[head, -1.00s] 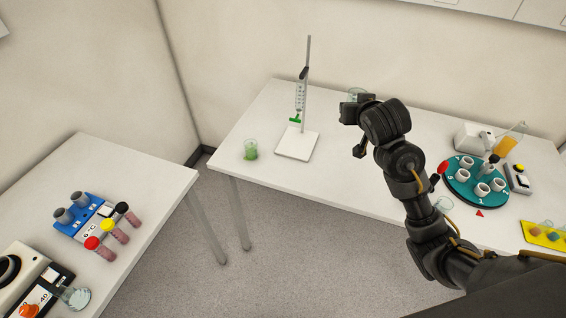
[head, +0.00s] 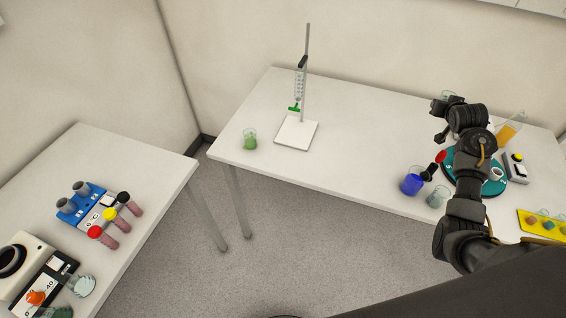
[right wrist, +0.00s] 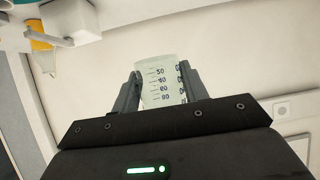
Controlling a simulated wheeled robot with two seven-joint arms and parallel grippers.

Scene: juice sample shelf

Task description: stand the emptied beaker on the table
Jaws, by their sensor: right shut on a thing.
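My right gripper (head: 446,102) is shut on a clear beaker (head: 447,94) and holds it over the back right of the table (head: 350,120). In the right wrist view the beaker (right wrist: 160,82) sits between both fingers, pale and see-through, with dark volume marks. I see no coloured liquid in it, though its lower part is hidden by the gripper. In the head view mostly its rim shows; the gripper hides the rest. My left gripper is not in view.
A blue-filled beaker (head: 412,182) and a clear beaker (head: 437,196) stand near the front edge. The teal carousel (head: 462,170) is partly behind my arm. A burette stand (head: 297,132) and green-filled beaker (head: 250,141) stand left. The table's middle is clear.

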